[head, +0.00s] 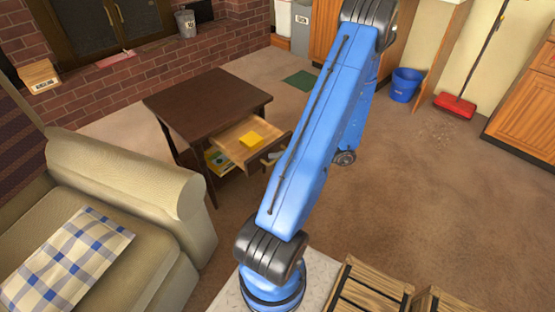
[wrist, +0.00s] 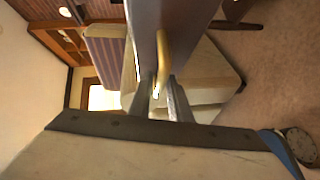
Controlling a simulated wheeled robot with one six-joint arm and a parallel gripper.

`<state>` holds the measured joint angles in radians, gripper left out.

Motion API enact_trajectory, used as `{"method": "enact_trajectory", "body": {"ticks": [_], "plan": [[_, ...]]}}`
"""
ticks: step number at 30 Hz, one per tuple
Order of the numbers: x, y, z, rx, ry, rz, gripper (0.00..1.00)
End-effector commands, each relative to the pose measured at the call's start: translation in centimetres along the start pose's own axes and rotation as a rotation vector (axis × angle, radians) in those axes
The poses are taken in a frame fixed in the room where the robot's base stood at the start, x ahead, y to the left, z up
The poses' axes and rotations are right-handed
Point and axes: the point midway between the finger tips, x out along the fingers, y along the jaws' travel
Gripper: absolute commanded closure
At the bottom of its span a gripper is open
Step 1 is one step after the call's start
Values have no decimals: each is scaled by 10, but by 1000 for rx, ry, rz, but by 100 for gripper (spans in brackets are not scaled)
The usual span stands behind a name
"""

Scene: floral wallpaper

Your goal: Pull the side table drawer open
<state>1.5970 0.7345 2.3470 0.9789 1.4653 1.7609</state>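The dark brown side table (head: 198,100) stands left of my arm in the head view. In the wrist view the dark drawer front (wrist: 146,35) carries a curved brass handle (wrist: 164,50). My gripper (wrist: 161,85) has its two fingers on either side of the lower part of the handle and looks closed on it. In the head view my blue arm hides most of my gripper and the handle.
A beige sofa (head: 130,185) with a checked cushion (head: 65,262) stands close on the left of the table. Wooden crates (head: 368,290) are at the bottom. A blue bucket (head: 405,84) and a red broom (head: 455,104) stand at the back right. The carpet right of my arm is mostly clear.

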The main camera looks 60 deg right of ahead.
Motion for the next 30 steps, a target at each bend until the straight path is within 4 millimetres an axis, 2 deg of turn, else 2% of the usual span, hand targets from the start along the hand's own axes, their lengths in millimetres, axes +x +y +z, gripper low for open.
{"method": "enact_trajectory", "body": {"ticks": [5,24,30], "plan": [[-16,0,1,-2,-4,0,83],[-139,-1,1,-2,-3,-2,83],[-164,-1,0,0,-2,-1,83]]}}
